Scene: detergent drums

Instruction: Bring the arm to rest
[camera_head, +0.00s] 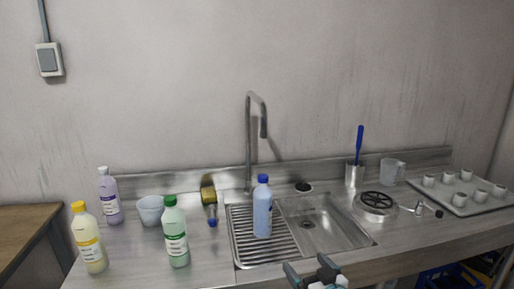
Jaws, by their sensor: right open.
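My right gripper (312,270) shows at the bottom edge, right of the middle, in front of the counter's front edge. Its two dark fingertips are spread apart, with nothing seen between them. Most of the arm behind it is out of the picture. My left gripper is not in the picture.
A steel counter holds a sink (338,222) with a tall tap (249,140). A blue bottle (263,212) stands on the ribbed drainer. Green (176,238), yellow (88,244) and purple (110,197) bottles stand left. A tray of cups (480,205) is at right.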

